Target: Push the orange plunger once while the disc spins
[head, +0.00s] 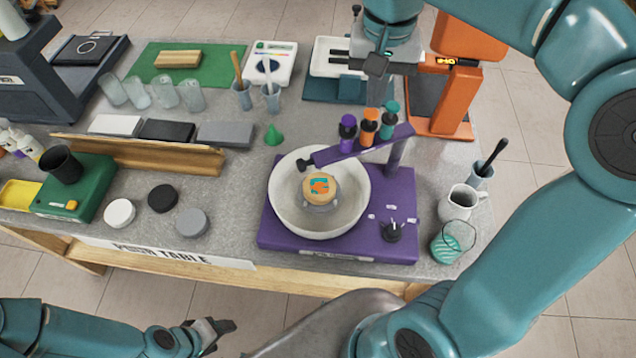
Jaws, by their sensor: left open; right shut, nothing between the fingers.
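The orange plunger (368,127) stands upright between a purple plunger (347,130) and a teal plunger (388,120) on a purple overhead arm (345,151). That arm reaches over a white bowl on a purple base. Inside the bowl is a round tan disc (319,187) with a teal and orange pattern on top. One still frame does not show whether it spins. My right gripper (333,58) is shut and empty, behind and above the plungers, apart from them, with its fingers toward the left. My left gripper (222,326) is open and empty, low in front of the table.
The purple base (340,245) carries a dark knob (392,231) at its front right. A white mug (458,202) and a glass with green contents (452,242) stand to the right. An orange machine (455,95) stands behind right.

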